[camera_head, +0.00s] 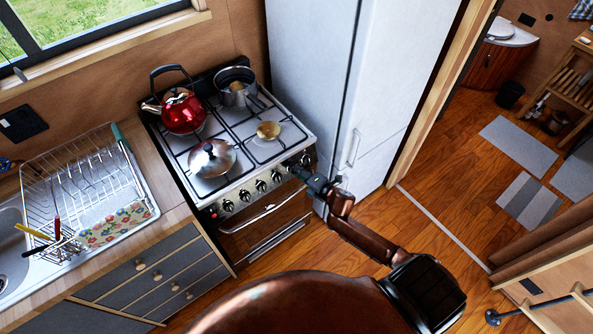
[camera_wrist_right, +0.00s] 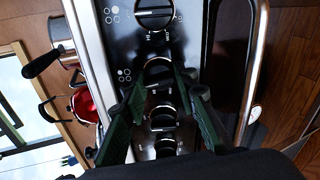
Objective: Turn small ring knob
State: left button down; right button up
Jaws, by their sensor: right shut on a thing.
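The stove's front panel (camera_head: 252,192) carries a row of round dark knobs. I cannot tell from the marks which knob is the small ring one. My left gripper is not in view.
On the stove top stand a red kettle (camera_head: 182,110), a steel pot (camera_head: 236,88) and a domed lidded pan (camera_head: 212,157). An oven handle (camera_head: 265,213) runs below the knobs. A white fridge (camera_head: 345,80) stands close on the right. The dish rack (camera_head: 85,180) is left.

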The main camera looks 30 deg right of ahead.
jog(key=shift+d+m+p, duration=0.1)
jog(key=shift+m+p, duration=0.3)
jog(key=shift+m, duration=0.6)
jog(key=o, duration=1.2)
jog(key=v, duration=1.2)
jog(key=shift+f, duration=0.15)
jog(key=shift+f, duration=0.1)
